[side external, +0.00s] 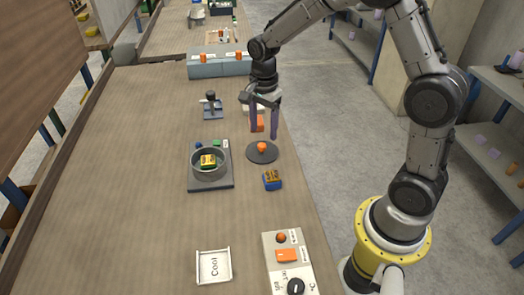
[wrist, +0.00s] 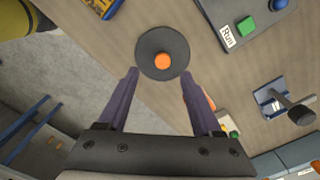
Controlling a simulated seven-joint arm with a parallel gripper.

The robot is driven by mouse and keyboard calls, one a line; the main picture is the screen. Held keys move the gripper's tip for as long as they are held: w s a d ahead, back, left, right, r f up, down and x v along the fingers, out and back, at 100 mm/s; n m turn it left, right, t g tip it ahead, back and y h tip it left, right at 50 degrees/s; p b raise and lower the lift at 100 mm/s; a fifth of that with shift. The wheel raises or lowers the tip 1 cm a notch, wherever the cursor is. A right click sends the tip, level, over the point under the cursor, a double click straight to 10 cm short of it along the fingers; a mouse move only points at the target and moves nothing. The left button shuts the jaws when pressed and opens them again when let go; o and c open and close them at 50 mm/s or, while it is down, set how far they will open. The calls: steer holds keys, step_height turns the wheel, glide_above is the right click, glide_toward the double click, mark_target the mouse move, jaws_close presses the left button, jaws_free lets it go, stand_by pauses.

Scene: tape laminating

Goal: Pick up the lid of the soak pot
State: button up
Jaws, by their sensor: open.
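The lid (side external: 262,157) is a dark round disc with an orange knob. It lies flat on the table, right of the soak pot (side external: 227,167). The pot is a grey open pot on a dark base, with a yellow-and-black block (side external: 208,161) inside it. My gripper (side external: 263,134) is open and empty, its two purple fingers pointing down above the lid and apart from it. In the wrist view the lid (wrist: 148,62) lies just beyond the fingertips (wrist: 159,74), with its knob (wrist: 162,61) roughly centred between them.
A blue-and-yellow block (side external: 272,181) stands just in front of the lid. A tray marked "Cool" (side external: 213,280) and a control panel (side external: 287,265) are nearer. A small stand with a dark handle (side external: 211,108) and a blue-grey box (side external: 205,68) are farther back. The table's left side is clear.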

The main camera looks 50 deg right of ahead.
mark_target(262, 145)
steer(key=shift+w+f, duration=0.2)
steer(key=shift+f, duration=2.5)
jaws_close()
